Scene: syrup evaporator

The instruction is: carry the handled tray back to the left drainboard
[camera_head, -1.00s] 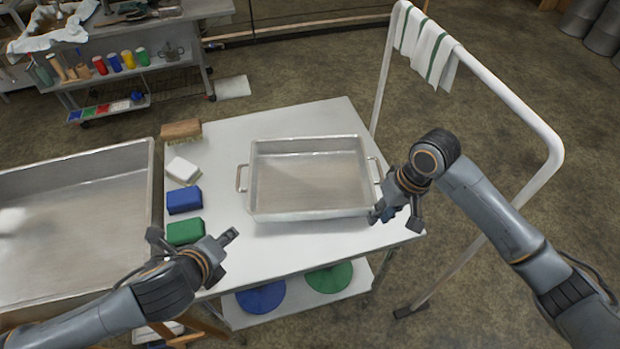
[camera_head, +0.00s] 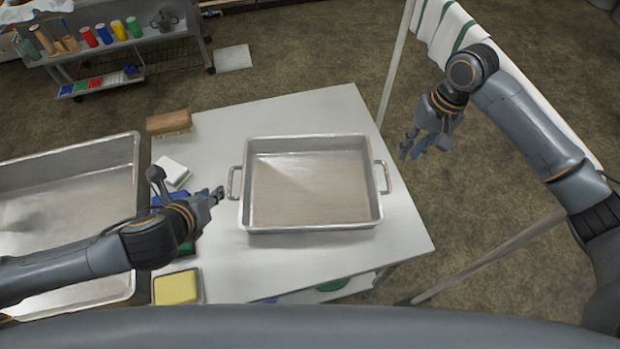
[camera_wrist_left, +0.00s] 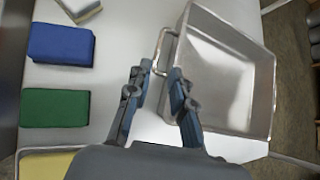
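The handled tray (camera_head: 310,225), a shallow metal pan with a loop handle at each end, rests flat on the white table. In the left wrist view the tray (camera_wrist_left: 225,85) lies ahead and to the right. My left gripper (camera_head: 214,194) is just left of the tray's left handle (camera_head: 234,182). In the left wrist view my left gripper (camera_wrist_left: 160,85) is open, with the handle (camera_wrist_left: 166,52) just beyond its fingertips. My right gripper (camera_head: 412,146) hangs in the air right of the tray's right handle (camera_head: 386,177), apart from it. Its fingers look spread and hold nothing.
A large metal basin (camera_head: 70,160) stands left of the table (camera_head: 290,108). A brush (camera_head: 170,123), a white sponge (camera_head: 172,170) and a yellow sponge (camera_head: 177,287) line the table's left side; blue and green blocks (camera_wrist_left: 55,108) are between. A white rail with a towel (camera_head: 445,30) stands right.

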